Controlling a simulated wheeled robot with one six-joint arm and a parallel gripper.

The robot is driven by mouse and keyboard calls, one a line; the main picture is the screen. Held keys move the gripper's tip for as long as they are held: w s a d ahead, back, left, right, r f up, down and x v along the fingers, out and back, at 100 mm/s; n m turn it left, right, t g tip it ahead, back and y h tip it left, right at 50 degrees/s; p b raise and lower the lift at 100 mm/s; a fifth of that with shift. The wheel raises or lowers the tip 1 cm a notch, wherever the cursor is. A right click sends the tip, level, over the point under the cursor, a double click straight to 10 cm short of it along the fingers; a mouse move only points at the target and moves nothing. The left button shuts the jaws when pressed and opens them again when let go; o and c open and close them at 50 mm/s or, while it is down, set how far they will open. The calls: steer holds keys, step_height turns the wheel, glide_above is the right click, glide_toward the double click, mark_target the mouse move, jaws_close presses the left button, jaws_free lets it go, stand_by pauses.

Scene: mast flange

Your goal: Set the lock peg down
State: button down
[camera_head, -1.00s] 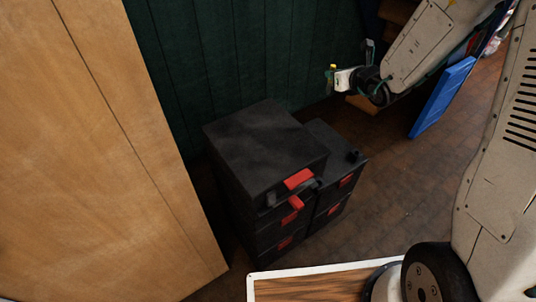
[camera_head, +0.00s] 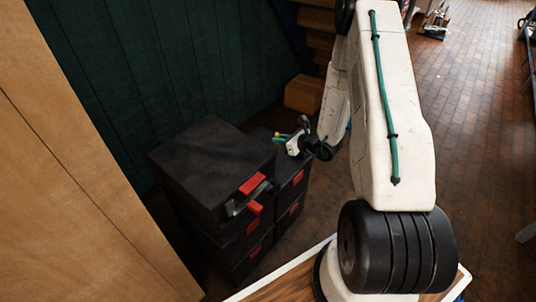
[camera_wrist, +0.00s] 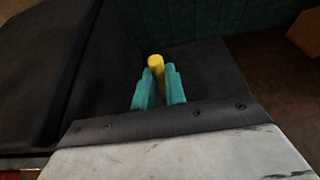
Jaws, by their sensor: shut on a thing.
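The lock peg (camera_wrist: 156,62) is yellow and stands up between the teal fingers of my gripper (camera_wrist: 158,88) in the wrist view. My gripper is shut on it. In the head view the peg's yellow end (camera_head: 277,134) shows small beside my gripper (camera_head: 281,137), over the lower stack of black cases (camera_head: 292,165). In the wrist view a dark flat case top (camera_wrist: 208,68) lies under and beyond the peg. I cannot tell whether the peg touches it.
A taller black case stack (camera_head: 212,165) with red latches rises left of the lower one. A green panelled wall (camera_head: 180,70) stands behind, a wooden panel (camera_head: 70,190) at left. A cardboard box (camera_head: 303,94) sits behind. Brick floor (camera_head: 470,110) is open at right.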

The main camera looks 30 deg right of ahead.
steer(key=shift+s+d+f, duration=0.2)
steer(key=shift+s+f, duration=0.05)
steer(key=shift+f, duration=1.8)
steer(key=shift+s+d+f, duration=0.15)
steer(key=shift+s+f, duration=0.05)
steer(key=shift+f, duration=1.8)
steer(key=shift+s+d+f, duration=0.2)
steer(key=shift+s+f, duration=0.05)
steer(key=shift+f, duration=1.8)
steer(key=shift+f, duration=0.15)
steer(key=c, duration=1.5)
jaws_free()
steer(key=shift+o, duration=0.2)
steer(key=v, duration=1.2)
